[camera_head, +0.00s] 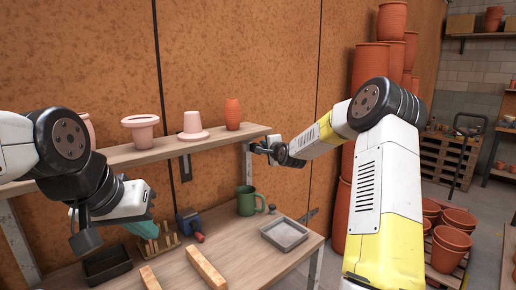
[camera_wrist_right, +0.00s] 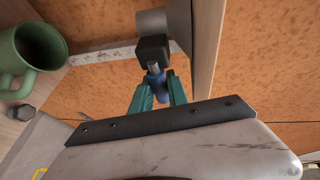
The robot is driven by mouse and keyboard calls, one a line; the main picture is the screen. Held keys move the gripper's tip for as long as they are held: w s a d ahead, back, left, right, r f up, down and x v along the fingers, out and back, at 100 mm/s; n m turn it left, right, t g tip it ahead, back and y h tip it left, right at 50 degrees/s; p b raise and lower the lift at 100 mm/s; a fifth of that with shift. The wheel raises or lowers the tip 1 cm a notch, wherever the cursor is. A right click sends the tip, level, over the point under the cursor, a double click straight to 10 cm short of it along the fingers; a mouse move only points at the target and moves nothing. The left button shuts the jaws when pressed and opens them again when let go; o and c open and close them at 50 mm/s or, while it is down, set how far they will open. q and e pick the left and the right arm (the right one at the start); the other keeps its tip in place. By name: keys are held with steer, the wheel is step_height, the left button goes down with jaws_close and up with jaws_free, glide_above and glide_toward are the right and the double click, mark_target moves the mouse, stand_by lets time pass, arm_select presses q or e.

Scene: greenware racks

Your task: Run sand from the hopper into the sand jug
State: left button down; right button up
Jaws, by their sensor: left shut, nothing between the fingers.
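The green jug (camera_head: 246,201) stands upright on the lower bench, below the shelf; it also shows at the upper left of the right wrist view (camera_wrist_right: 37,47), with no sand seen inside. In that view a grey cylinder (camera_wrist_right: 153,22), apparently the hopper's outlet, has a black block (camera_wrist_right: 154,48) with a blue handle (camera_wrist_right: 157,85). My right gripper (camera_wrist_right: 158,88) has its teal fingers on both sides of the blue handle, apparently closed on it; in the head view it is by the shelf's right end (camera_head: 262,147). My left gripper (camera_head: 148,232) is shut and empty above the bench's left part.
The shelf (camera_head: 150,153) carries several clay pieces above the bench. On the bench are a grey tray (camera_head: 284,234), a black tray (camera_head: 107,264), wooden bars (camera_head: 205,268) and a blue tool (camera_head: 188,221). Stacked terracotta pots (camera_head: 368,65) stand at the right.

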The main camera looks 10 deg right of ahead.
jaws_close()
stand_by(1.0)
steer(key=shift+s+h, duration=0.1)
steer(key=shift+h, duration=0.3)
steer(key=shift+s+m+h, duration=0.15)
steer(key=shift+m+h, duration=0.35)
steer(key=shift+m, duration=0.2)
steer(key=shift+s+d+m+g+h, duration=0.15)
steer(key=shift+s+m+h, duration=0.1)
steer(key=shift+m+h, duration=0.7)
steer(key=shift+s+d+m+g+h, duration=0.1)
steer(key=shift+s+m+g+h, duration=0.15)
steer(key=shift+m+h, duration=0.7)
steer(key=shift+s+d+m+g+h, duration=0.1)
steer(key=shift+s+m+h, duration=0.25)
steer(key=shift+h, duration=1.05)
steer(key=shift+m, duration=0.25)
steer(key=shift+f, duration=0.1)
steer(key=o, duration=0.7)
jaws_free()
